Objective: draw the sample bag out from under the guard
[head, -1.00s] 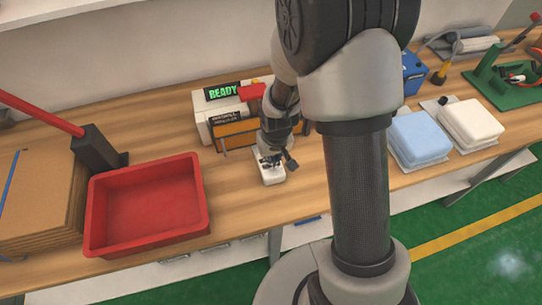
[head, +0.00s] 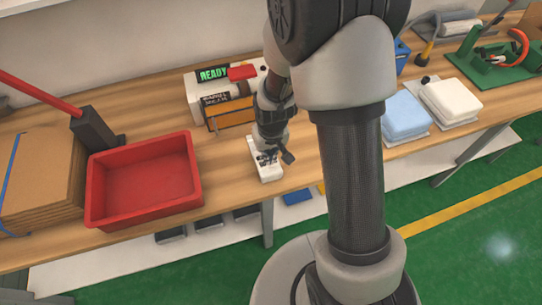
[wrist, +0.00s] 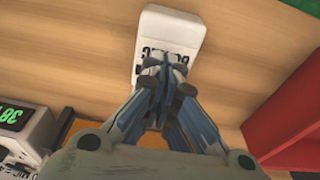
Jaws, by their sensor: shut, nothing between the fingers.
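The sample bag, a flat white packet with dark printing (head: 269,173), lies on the bench in front of the white machine in the head view. It also shows in the wrist view (wrist: 172,30), its printed part partly hidden by the fingers. My gripper (head: 266,153) points down over the bag with its fingertips together (wrist: 163,72), holding nothing; I cannot tell whether they touch it. The orange guard (head: 235,117) is on the machine's front, behind the bag. The bag's visible part lies out from the guard; my gripper hides some of the edge near it.
The white machine (head: 194,87) shows READY in green. A red bin (head: 93,190) stands left of the bag, with cardboard (head: 45,180) beyond it. Blue (head: 405,115) and white (head: 450,98) folded stacks lie to the right. Bare wood surrounds the bag up to the bench's front edge.

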